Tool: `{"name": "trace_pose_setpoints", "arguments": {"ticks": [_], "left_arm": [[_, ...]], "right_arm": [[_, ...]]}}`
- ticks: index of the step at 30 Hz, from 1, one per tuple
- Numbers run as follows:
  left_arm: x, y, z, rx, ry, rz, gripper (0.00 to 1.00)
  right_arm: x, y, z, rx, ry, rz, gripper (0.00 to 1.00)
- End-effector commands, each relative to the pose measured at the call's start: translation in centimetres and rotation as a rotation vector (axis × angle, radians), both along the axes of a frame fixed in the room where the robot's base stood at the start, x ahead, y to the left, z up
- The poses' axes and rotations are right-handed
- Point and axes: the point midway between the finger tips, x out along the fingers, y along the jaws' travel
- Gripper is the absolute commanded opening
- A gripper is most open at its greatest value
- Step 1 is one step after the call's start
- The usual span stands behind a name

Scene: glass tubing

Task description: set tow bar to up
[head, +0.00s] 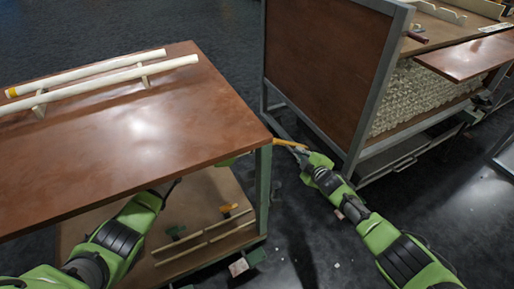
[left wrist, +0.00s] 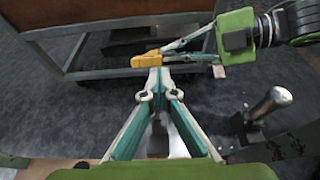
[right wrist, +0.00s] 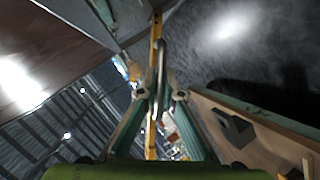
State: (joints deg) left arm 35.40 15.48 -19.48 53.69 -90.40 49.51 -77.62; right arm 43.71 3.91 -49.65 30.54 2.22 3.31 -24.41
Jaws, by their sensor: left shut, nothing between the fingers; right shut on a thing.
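The tow bar appears to be the yellow-orange bar (head: 290,144) near the front right corner of the left cart. It sticks out roughly level there. My right gripper (head: 307,154) is shut on it, and its yellow end (left wrist: 147,59) shows at the right gripper's fingertips in the left wrist view. In the right wrist view the yellow bar (right wrist: 155,40) runs up between the fingers, beside a curved metal piece. My left gripper (left wrist: 155,80) is shut and empty, just below the yellow end in its own view. In the head view the left cart's top hides its fingers.
The left cart (head: 215,130) has a brown top carrying two pale tubes (head: 110,82) on supports, a green corner post (head: 263,190) and a lower shelf. A steel-framed cart (head: 325,50) stands beyond. A metal-knobbed lever (left wrist: 270,102) shows at right. Dark floor lies between the carts.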

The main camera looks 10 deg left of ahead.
Motion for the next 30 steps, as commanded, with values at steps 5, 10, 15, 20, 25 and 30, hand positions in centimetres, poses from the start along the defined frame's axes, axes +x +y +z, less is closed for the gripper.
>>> {"name": "trace_pose_setpoints", "arguments": {"ticks": [5, 10, 15, 20, 25, 30], "left_arm": [[0.5, -0.5, 1.3, 0.002, -0.005, 0.0, 0.0], [0.6, -0.8, 1.8, -0.005, -0.005, 0.001, 0.0], [0.6, -0.8, 1.8, -0.005, -0.006, -0.001, 0.0], [0.6, -0.8, 1.6, -0.003, -0.003, 0.0, 0.0], [0.5, -0.8, 1.5, -0.002, -0.002, -0.001, 0.0], [0.5, -0.8, 1.4, -0.001, 0.0, -0.001, 0.0]], "right_arm": [[0.0, -0.1, 0.0, 0.0, 0.001, -0.002, 0.0], [0.0, -0.1, -0.1, -0.004, 0.002, -0.001, 0.0], [-0.1, 0.0, -0.2, -0.005, 0.003, 0.0, 0.2], [-0.1, 0.0, -0.1, -0.002, 0.002, 0.001, 0.25], [0.0, 0.0, -0.1, -0.001, 0.001, 0.0, 0.25], [-0.3, -0.1, 0.0, 0.001, 0.0, 0.0, 0.25]]}}
